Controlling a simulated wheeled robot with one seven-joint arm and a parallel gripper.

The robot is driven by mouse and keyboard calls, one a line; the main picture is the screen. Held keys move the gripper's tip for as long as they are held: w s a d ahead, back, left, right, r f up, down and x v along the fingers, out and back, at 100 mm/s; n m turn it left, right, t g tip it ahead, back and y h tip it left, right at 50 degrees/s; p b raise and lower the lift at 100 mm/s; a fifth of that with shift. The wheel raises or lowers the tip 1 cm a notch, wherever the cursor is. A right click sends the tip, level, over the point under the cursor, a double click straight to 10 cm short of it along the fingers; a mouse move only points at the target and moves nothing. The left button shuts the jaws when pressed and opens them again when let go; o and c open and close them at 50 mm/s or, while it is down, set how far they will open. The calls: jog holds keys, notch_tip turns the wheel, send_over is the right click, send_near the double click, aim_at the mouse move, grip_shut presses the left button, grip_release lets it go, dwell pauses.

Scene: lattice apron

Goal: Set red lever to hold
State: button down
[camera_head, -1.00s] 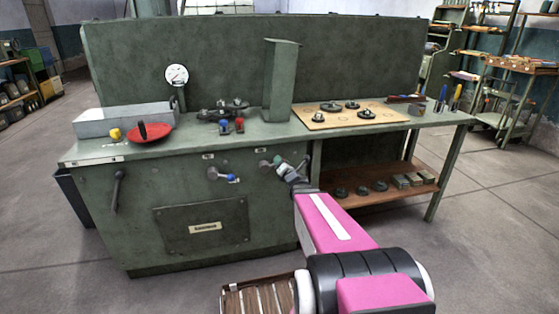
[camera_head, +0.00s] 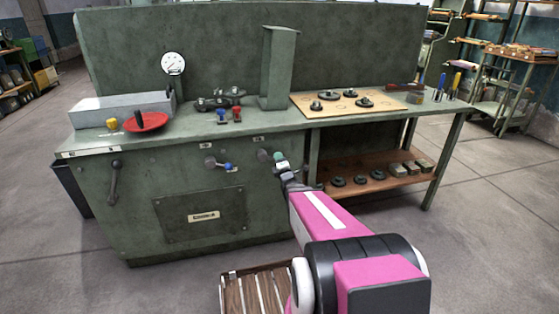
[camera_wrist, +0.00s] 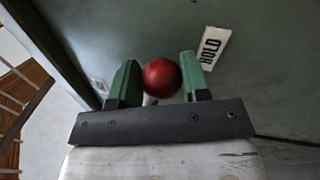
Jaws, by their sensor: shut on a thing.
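The red lever shows in the wrist view as a round red knob (camera_wrist: 161,77) on a pale rod. My gripper (camera_wrist: 158,74) has its two green fingers on either side of the knob, shut on it. A white HOLD label (camera_wrist: 212,47) is on the green panel just right of the right finger. A second small label beyond the left finger is too blurred to read. The red knob is hidden there by the gripper.
A dark handle (camera_head: 115,182) is on the bench front at the left. A red dish (camera_head: 146,121) and a grey box (camera_head: 122,107) sit on the bench top. A slatted wooden thing (camera_head: 256,289) is on the floor near my arm. The floor to the right is clear.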

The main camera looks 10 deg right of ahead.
jog(key=shift+a+f, duration=0.1)
jog(key=shift+f, duration=0.1)
jog(key=c, duration=0.6)
grip_release()
jog(key=shift+r, duration=0.1)
jog(key=shift+s, duration=0.15)
jog(key=s, duration=0.3)
jog(key=s+f, duration=0.1)
jog(key=s, duration=0.3)
jog(key=s+f, duration=0.1)
jog(key=s, duration=0.2)
jog(key=shift+s+d, duration=0.2)
jog(key=shift+d, duration=0.05)
